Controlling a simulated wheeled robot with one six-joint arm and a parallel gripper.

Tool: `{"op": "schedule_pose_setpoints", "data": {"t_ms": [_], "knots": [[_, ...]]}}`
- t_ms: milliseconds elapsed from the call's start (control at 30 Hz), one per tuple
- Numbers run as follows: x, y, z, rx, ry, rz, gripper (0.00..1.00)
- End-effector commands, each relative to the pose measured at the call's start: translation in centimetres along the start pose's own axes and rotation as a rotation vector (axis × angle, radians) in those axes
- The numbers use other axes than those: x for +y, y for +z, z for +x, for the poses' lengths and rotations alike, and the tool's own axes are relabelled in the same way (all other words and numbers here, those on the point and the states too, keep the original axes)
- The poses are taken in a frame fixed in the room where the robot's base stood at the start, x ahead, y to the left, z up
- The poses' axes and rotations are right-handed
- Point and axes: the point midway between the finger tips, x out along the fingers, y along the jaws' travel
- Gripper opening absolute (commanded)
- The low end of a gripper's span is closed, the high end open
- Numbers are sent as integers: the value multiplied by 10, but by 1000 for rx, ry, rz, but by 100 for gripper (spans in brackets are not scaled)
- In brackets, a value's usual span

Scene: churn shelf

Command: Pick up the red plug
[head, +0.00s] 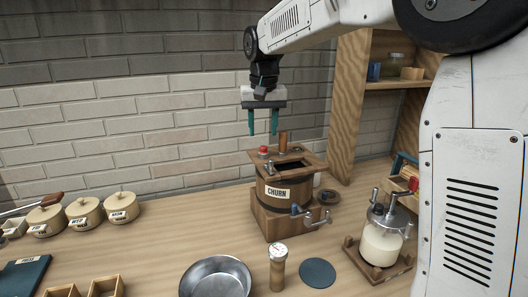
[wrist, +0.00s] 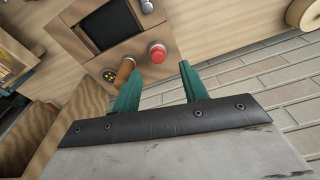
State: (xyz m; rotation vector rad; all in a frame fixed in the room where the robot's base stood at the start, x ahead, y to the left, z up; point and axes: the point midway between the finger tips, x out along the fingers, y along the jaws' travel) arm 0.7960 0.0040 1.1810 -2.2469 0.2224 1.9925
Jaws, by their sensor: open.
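The red plug (head: 263,150) is a small round red knob on the top board of the wooden churn (head: 272,192), at its back left corner. In the wrist view the red plug (wrist: 158,53) shows just beyond the fingertips, roughly between them. My gripper (head: 262,133) is open and empty, pointing down above the churn's back edge, with a small gap above the plug. Its green fingers also show in the wrist view (wrist: 159,71). The plug's lower part is hidden in the top board.
An upright wooden peg (head: 283,138) stands close to the right finger in the head view. A dark square opening (wrist: 108,25) is in the churn top. A glass jar (head: 381,241), metal bowl (head: 216,279) and lidded pots (head: 86,212) stand around. The brick wall is behind.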

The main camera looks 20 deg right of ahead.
Motion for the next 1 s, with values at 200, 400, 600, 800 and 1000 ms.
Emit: {"op": "schedule_pose_setpoints", "data": {"t_ms": [200, 400, 600, 800, 1000], "knots": [[3, 2, 32, -2, 1, 1, 44], [3, 1, 50, 0, 0, 0, 44], [2, 1, 51, 1, 0, 0, 44], [2, 2, 51, 1, 0, -1, 0], [2, 1, 51, 1, 0, -1, 0]]}}
